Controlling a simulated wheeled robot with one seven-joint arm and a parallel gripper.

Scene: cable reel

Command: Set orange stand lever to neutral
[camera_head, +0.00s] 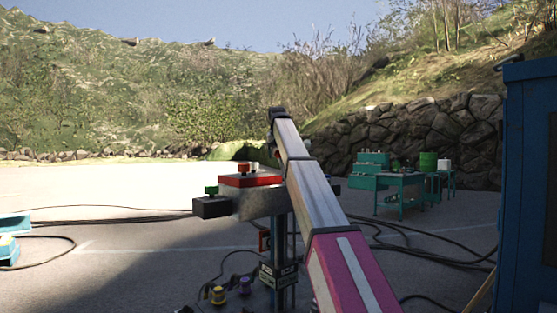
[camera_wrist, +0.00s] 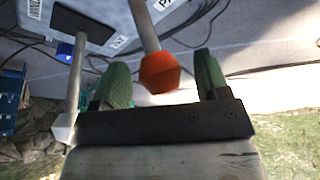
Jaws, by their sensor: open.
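The orange lever has a faceted orange knob (camera_wrist: 160,72) on a pale shaft. In the wrist view the knob appears between my gripper's (camera_wrist: 160,63) two green fingers, with visible gaps on both sides; the fingers are open and not closed on it. The shaft runs up to a grey stand panel (camera_wrist: 105,12). In the head view an orange knob (camera_head: 243,168) shows above the stand's red part (camera_head: 250,181), left of my arm. My arm hides part of the stand, and my gripper cannot be made out there. The lever's exact setting is unclear.
A second lever with a white knob (camera_wrist: 63,128) stands left of my gripper in the wrist view. A black box with a green knob (camera_head: 211,190) sits beside the stand. Cables (camera_head: 110,218) cross the ground. A blue cabinet (camera_head: 528,190) stands at the right.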

